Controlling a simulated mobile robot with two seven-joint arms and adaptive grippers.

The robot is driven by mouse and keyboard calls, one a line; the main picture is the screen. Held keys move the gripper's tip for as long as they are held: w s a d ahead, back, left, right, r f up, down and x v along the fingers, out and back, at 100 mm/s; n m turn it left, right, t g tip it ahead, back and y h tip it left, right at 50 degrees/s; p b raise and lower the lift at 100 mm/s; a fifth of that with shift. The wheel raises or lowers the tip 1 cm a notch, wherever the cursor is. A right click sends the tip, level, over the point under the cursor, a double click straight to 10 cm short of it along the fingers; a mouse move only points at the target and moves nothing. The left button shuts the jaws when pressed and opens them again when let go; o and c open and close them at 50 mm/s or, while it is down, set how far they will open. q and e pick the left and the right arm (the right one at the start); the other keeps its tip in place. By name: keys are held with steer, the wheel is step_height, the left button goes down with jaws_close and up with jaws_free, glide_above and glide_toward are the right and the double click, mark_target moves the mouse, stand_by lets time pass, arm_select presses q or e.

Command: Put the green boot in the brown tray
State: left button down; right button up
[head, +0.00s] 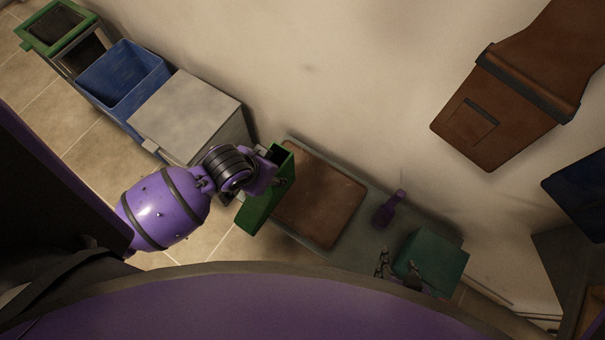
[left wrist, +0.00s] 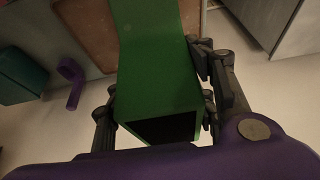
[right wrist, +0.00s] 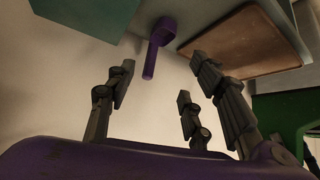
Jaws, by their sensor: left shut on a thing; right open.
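The green boot (head: 261,206) is in my left gripper (head: 272,174), at the left edge of the brown tray (head: 335,185) in the head view. The left wrist view shows the boot (left wrist: 158,70) between my left fingers (left wrist: 155,88), its dark opening facing the camera. The brown tray (left wrist: 88,30) lies beyond it there. I cannot tell whether boot and tray touch. My right gripper (head: 400,268) is open and empty near the teal box. In the right wrist view, its spread fingers (right wrist: 160,95) hold nothing; the tray (right wrist: 245,42) is upper right.
A purple object (head: 388,210) and a teal box (head: 445,262) stand right of the tray on the grey surface (head: 362,240). A blue bin (head: 120,78), a grey box (head: 190,110) and a green-rimmed bin (head: 55,25) line the left. A pale wall runs behind.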

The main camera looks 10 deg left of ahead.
arm_select(q)
steer(key=w+d+f+b, duration=0.2)
steer(key=w+f, duration=1)
steer(key=w, duration=0.1)
steer(key=shift+d+f, duration=0.15)
steer(key=shift+f, duration=0.25)
arm_select(e)
steer(key=shift+s+d+f, duration=0.15)
steer(key=shift+s+f, duration=0.05)
steer(key=shift+f, duration=0.8)
arm_select(q)
steer(key=shift+w, duration=0.1)
steer(key=shift+f, duration=0.1)
arm_select(e)
steer(key=shift+f, duration=0.1)
